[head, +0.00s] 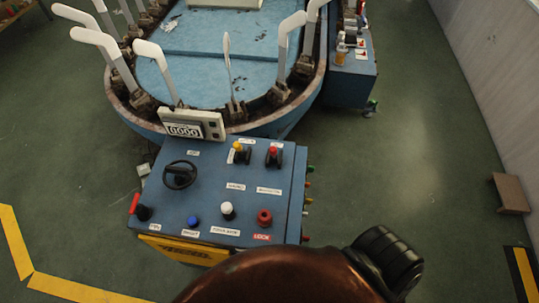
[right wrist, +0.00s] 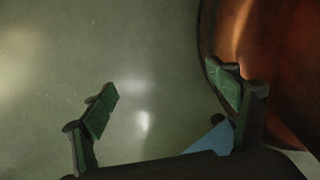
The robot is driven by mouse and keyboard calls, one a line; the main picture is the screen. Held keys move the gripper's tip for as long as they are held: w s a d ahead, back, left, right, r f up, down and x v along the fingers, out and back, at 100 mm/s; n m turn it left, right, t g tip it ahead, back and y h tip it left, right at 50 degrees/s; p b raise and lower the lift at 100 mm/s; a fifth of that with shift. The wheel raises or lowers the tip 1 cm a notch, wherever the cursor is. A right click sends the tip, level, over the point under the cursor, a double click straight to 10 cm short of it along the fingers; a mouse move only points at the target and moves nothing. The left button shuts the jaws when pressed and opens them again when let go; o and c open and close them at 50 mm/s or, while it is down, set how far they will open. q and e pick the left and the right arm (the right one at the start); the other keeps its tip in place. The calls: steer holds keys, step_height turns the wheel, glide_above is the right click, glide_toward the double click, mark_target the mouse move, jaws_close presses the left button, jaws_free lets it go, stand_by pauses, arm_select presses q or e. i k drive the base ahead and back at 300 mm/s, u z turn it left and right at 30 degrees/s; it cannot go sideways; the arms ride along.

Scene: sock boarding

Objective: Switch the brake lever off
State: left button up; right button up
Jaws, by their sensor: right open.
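The blue control panel (head: 225,180) stands in the middle of the head view. It carries a yellow-knobbed lever (head: 238,149) and a red-knobbed lever (head: 273,153) at its upper right. A red-handled lever (head: 137,206) is at its left edge. The labels are too small to read, so I cannot tell which is the brake lever. My right gripper (right wrist: 164,98) is open and empty in the right wrist view, with bare floor behind it. No gripper fingers touch the panel in the head view. My left gripper is not in view.
The panel also has a black handwheel (head: 180,175), a white knob (head: 227,210), a blue knob (head: 193,221) and a red button (head: 264,217). Behind stands an oval machine with several white boards (head: 292,35). Green floor (head: 410,165) is clear to the right, before a small brown stool (head: 510,192).

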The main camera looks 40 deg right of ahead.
mark_target(273, 149)
steer(key=z, duration=0.05)
steer(key=k, duration=0.5)
steer(key=z, duration=0.35)
steer(key=i, duration=0.45)
steer(key=z, duration=0.35)
